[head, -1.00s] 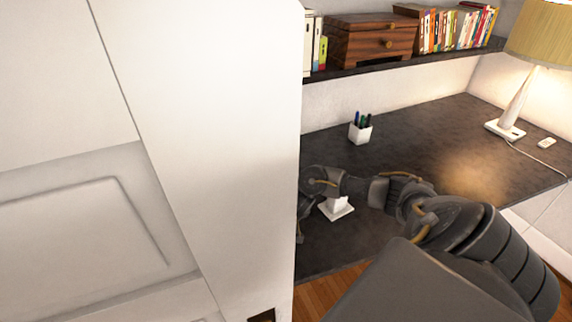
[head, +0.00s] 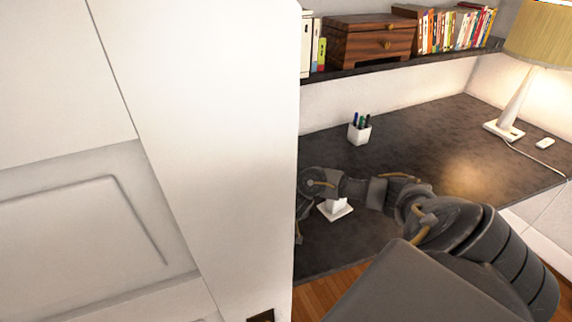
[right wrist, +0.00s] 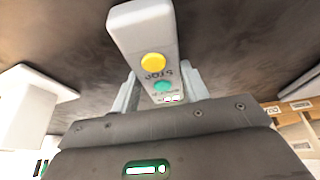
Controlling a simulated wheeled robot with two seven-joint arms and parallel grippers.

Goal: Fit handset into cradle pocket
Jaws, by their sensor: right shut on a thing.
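The handset (right wrist: 145,45) is white with a yellow and a green button and fills the upper middle of the right wrist view. My right gripper (right wrist: 160,88) is shut on it, one finger on each side. In the head view the white panel hides the handset and most of this gripper. The white cradle (head: 337,208) stands on the desk there, partly behind my right arm. A white block with a flat plate, apparently the cradle, shows at the left of the right wrist view (right wrist: 25,110), apart from the handset. My left gripper is not in view.
A large white panel (head: 215,130) blocks the left half of the head view. A pen cup (head: 359,134) stands behind the cradle on the dark desk (head: 425,140). A lamp (head: 512,110) stands at the right, below the shelf (head: 390,58). The desk's middle is clear.

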